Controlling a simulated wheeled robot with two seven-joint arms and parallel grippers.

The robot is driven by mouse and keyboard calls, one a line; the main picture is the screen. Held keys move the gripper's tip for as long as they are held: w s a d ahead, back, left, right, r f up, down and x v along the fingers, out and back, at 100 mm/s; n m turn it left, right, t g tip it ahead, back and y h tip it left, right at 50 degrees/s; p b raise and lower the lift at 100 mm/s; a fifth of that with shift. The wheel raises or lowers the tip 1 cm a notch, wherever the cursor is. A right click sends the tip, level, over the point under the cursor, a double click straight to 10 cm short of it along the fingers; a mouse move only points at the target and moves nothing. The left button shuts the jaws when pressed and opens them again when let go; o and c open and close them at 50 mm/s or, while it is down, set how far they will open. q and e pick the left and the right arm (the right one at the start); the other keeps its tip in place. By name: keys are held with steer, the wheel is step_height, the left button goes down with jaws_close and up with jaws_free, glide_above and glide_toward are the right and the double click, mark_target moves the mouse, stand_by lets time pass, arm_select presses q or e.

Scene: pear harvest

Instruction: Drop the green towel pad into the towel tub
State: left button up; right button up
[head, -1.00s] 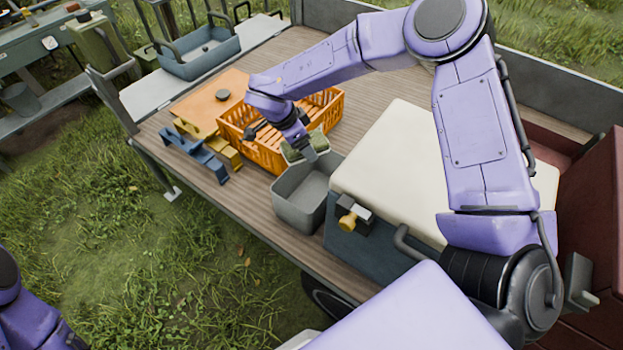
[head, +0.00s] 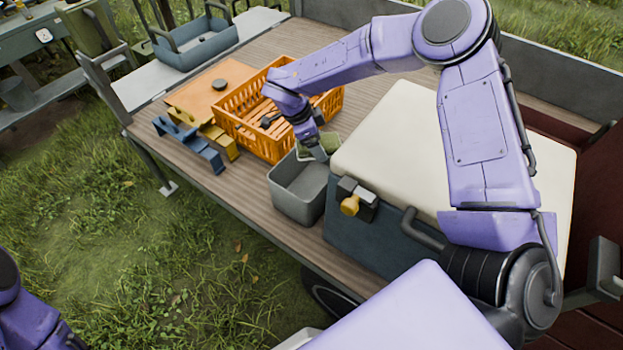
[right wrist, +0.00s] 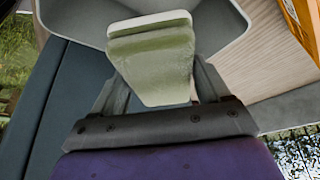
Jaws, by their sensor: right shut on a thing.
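The green towel pad (right wrist: 150,62) is folded, with a pale edge, and sits between the fingers of my right gripper (right wrist: 152,90). In the head view the pad (head: 331,141) shows partly behind the right gripper (head: 318,150), which is shut on it. The grey towel tub (head: 296,206) stands on the wagon deck, open at the top. The gripper and pad are at the far rim of the tub; in the right wrist view the tub's rim (right wrist: 70,22) lies around and beyond the pad. My left gripper is not in view; only part of that arm shows.
An orange slatted crate (head: 240,132) stands just behind the tub. Blue (head: 190,146) and yellow (head: 222,138) brackets lie left. Bare deck (head: 235,190) shows left of the tub.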

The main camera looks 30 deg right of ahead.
steer(key=o, duration=1)
steer(key=v, duration=1)
steer(key=shift+r+b, duration=0.3)
steer(key=shift+b, duration=0.1)
